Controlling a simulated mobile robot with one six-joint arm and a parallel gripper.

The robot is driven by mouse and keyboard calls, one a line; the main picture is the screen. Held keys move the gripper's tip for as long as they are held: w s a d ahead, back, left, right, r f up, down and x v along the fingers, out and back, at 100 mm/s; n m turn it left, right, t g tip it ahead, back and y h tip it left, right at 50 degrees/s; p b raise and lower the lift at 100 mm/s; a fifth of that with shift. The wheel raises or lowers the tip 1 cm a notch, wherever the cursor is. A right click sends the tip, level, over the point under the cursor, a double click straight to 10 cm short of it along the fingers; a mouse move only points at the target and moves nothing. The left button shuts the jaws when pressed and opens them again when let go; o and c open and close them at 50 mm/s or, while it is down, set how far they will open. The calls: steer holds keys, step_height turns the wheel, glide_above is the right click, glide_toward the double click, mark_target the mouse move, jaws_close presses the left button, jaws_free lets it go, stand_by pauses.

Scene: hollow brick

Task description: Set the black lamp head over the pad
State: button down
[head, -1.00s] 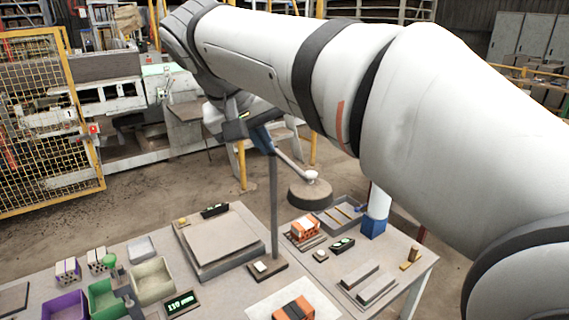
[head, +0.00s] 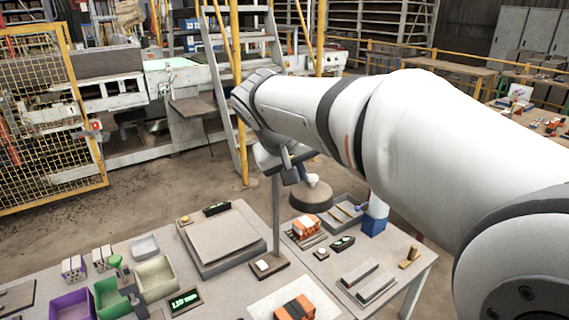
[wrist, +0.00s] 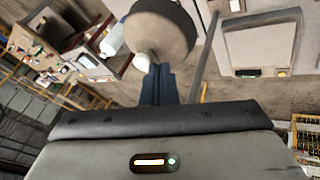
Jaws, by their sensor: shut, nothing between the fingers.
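The lamp head (head: 311,197) is a dark grey-brown round disc with a white knob (head: 312,180) on top. It hangs to the right of its upright post (head: 276,215), near the table's far edge and away from the pad. The pad (head: 222,235) is a broad grey square plate left of the post. My gripper (head: 291,181) is shut and empty, just left of the knob. In the wrist view, the blue fingers (wrist: 157,70) point at the knob (wrist: 146,60), very close; I cannot tell whether they touch. The disc (wrist: 150,30) lies beyond, and the pad (wrist: 262,45) is at upper right.
A grey tray (head: 343,208), orange blocks (head: 306,226) and a blue-based white cylinder (head: 373,222) stand right of the post. Purple (head: 72,305), green and cream bins stand at front left. The post rises between the lamp head and the pad.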

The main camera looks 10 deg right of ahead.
mark_target(312, 178)
steer(key=shift+w+d+f+b, duration=0.1)
steer(key=shift+d+b, duration=0.3)
steer(key=shift+d, duration=0.2)
steer(key=shift+w+d+f+b, duration=0.1)
steer(key=shift+d+b, duration=0.25)
steer(key=shift+d, duration=0.25)
steer(key=shift+d+r, duration=0.2)
steer(key=shift+d, duration=0.2)
steer(key=shift+w, duration=0.1)
